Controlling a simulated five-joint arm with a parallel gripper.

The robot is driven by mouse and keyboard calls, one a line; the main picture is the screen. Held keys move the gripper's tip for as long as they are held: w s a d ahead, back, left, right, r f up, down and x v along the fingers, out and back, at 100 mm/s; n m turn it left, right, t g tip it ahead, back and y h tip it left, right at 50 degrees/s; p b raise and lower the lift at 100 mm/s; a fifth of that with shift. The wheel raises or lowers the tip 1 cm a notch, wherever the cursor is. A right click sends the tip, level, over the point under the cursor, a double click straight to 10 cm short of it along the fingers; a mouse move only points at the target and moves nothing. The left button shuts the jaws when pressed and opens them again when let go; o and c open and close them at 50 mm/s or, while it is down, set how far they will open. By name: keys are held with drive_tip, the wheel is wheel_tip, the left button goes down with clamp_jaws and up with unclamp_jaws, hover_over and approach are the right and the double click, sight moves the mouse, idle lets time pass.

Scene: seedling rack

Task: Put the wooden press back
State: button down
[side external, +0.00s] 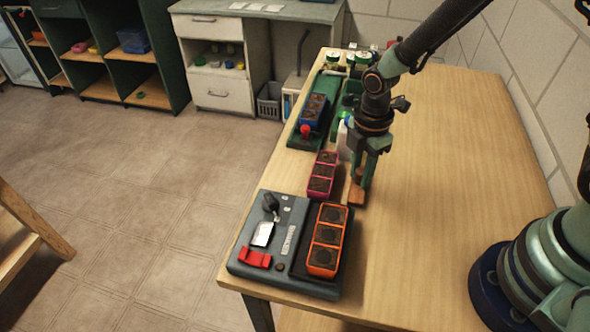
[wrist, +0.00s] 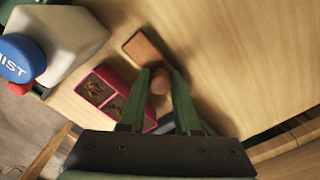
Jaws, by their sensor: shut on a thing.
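The wooden press is a small reddish-brown block with a round knob. In the side external view the press (side external: 357,196) is at the lower end of my gripper (side external: 363,176), just right of the pink seedling tray (side external: 321,175). In the wrist view the press's flat block (wrist: 148,48) shows beyond the fingertips. Its knob sits between the two green fingers of my gripper (wrist: 161,78), which is shut on it. I cannot tell whether the block touches the table. The fingers partly hide the press.
An orange tray (side external: 328,233) sits on a grey device (side external: 262,252) at the front. A blue tray (side external: 314,110) is on a green base (side external: 294,139) at the back. The white mist bottle (wrist: 72,38) is close beside the press. The table's right side (side external: 450,170) is clear.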

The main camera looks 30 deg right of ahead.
drive_tip(key=c, duration=0.5)
unclamp_jaws()
drive_tip(key=shift+c, duration=0.2)
wheel_tip(320, 180, up, 11)
drive_tip(key=s+d+r+m+t, duration=0.3)
drive_tip(key=r+m, duration=0.3)
drive_tip(key=m, duration=0.3)
drive_tip(key=s+d+r+m+t, duration=0.2)
drive_tip(key=d+r+m, duration=0.3)
drive_tip(key=m, duration=0.4)
drive_tip(key=shift+s+d+r+t, duration=0.4)
drive_tip(key=shift+d, duration=0.35)
